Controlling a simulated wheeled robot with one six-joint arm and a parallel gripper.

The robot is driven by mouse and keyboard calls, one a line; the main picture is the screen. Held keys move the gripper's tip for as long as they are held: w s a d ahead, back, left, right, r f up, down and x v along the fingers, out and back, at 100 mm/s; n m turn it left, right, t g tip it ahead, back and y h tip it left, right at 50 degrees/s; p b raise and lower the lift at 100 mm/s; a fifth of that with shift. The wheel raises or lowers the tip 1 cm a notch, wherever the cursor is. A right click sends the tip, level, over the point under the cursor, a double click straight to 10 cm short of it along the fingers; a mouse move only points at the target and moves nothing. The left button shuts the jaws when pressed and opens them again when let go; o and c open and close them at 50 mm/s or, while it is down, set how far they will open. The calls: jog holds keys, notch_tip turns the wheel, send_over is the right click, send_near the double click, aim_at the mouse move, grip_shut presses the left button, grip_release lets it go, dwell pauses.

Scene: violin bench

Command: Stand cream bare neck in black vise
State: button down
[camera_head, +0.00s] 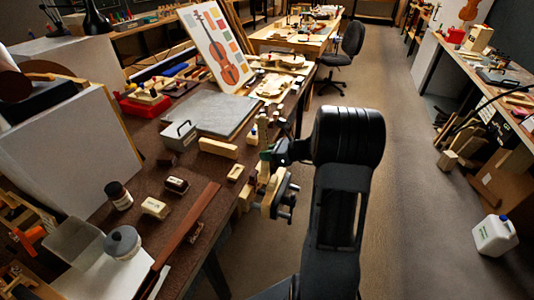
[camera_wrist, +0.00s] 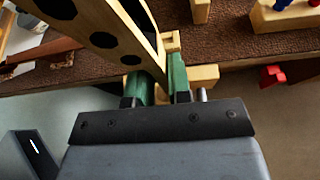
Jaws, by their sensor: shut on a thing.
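My gripper (camera_wrist: 165,82) shows two green fingertips in the wrist view, close together at the bench edge. They are shut on a pale wooden piece with dark round spots, which appears to be the cream bare neck (camera_wrist: 139,38). It rises from between the fingers toward the upper left, near the camera. In the head view my gripper (camera_head: 268,154) is at the bench's right edge, partly hidden by my own arm. I cannot make out the black vise for certain in either view.
A pale wooden clamp (camera_head: 273,196) with grey rods juts from the bench edge below my gripper. Wooden blocks (camera_head: 219,148), a dark jar (camera_head: 118,195) and a long brown strip (camera_head: 187,226) lie on the bench. Open floor (camera_head: 415,220) is to the right.

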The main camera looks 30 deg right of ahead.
aim_at(268, 166)
jog(key=shift+f+b, duration=2.3)
jog(key=shift+f, duration=1)
jog(key=c, duration=1)
grip_release()
jog(key=shift+r, duration=0.1)
jog(key=p+v, duration=0.1)
jog(key=v, duration=1.2)
jog(key=shift+s+d+r, duration=0.1)
jog(key=shift+s+d, duration=0.15)
jog(key=shift+s, duration=0.05)
